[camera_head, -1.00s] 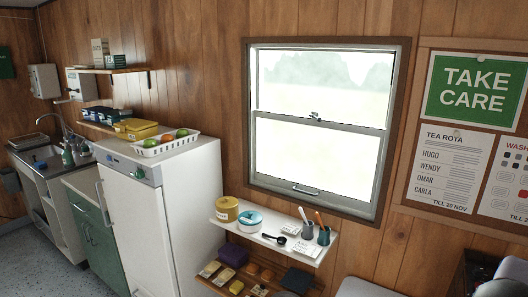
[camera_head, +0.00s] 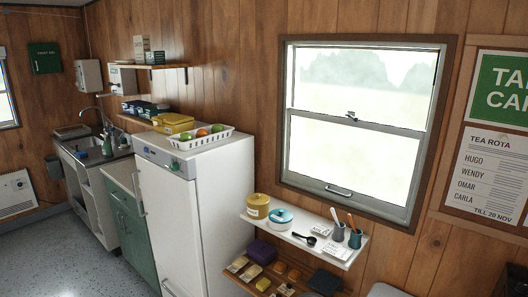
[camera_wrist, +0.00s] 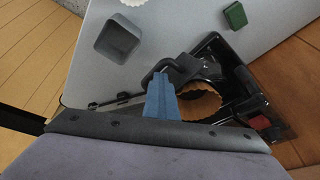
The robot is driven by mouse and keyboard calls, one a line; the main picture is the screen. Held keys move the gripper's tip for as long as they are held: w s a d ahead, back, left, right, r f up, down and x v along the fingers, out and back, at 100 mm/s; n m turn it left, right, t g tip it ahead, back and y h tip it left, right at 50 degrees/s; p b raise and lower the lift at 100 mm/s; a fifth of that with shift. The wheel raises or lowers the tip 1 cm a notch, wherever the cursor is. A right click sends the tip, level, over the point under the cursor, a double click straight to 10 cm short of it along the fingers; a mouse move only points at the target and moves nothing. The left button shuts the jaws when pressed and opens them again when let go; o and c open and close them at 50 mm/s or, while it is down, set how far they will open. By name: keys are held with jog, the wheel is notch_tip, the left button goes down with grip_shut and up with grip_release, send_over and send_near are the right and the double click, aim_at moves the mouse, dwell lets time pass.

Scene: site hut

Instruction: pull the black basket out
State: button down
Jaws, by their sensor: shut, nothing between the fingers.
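In the wrist view a black item (camera_wrist: 250,100), which may be the black basket or its housing, lies at centre right on a pale grey surface (camera_wrist: 190,25). It has a red patch on its right side. A brown round thing with a scalloped edge (camera_wrist: 200,103) sits against or in it; I cannot tell which. A black loop, perhaps a handle, shows just beyond my fingertips. My gripper (camera_wrist: 163,82), with blue fingers, is shut and empty close to this loop; contact is unclear. My fingers hide part of the black item. The head view does not clearly show the basket or my gripper.
A grey square cup (camera_wrist: 118,38) and a green block (camera_wrist: 235,15) are on the pale surface. In the head view a white fridge (camera_head: 180,220) stands left of a shelf (camera_head: 300,230) with tins and pots, below a window (camera_head: 360,120). Floor is free at lower left.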

jog(key=shift+y, duration=0.4)
jog(key=s+a+f, duration=0.2)
jog(key=shift+a+f, duration=0.25)
jog(key=shift+f, duration=0.05)
jog(key=shift+w+d, duration=0.2)
jog(key=shift+w, duration=0.05)
jog(key=shift+r, duration=0.1)
notch_tip(320, 180, up, 8)
jog(key=d+p, duration=0.1)
jog(key=p, duration=0.5)
jog(key=shift+w, duration=0.25)
